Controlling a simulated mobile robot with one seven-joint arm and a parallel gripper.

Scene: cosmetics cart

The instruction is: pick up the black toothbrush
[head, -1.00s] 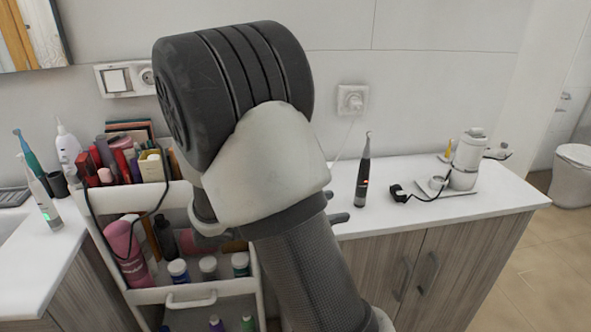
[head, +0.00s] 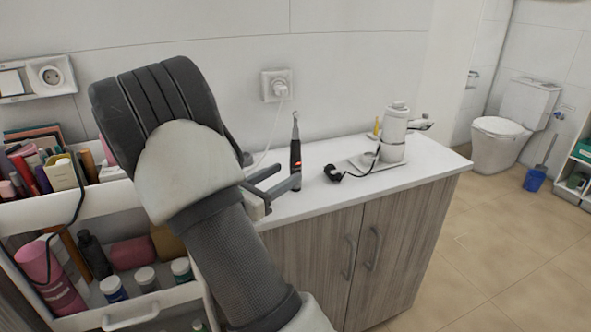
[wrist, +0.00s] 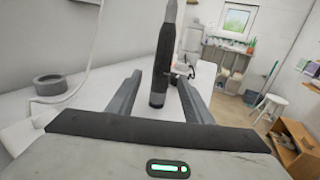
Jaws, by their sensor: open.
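The black toothbrush (head: 296,158) stands upright on the white counter, with a small red light on its handle and a thin head on top. It also shows in the wrist view (wrist: 165,60), between the two fingers, its base on the counter and its top cut off. My gripper (head: 285,175) is open and low over the counter, reaching in from the left with its fingertips at the toothbrush's lower part. In the wrist view my gripper (wrist: 160,78) has a finger on each side of the handle, with visible gaps. Contact cannot be made out.
A wall socket with a plug (head: 278,88) is behind. A cart full of cosmetics (head: 60,215) is at the left. A grey ring-shaped item (wrist: 50,84) lies left of my gripper.

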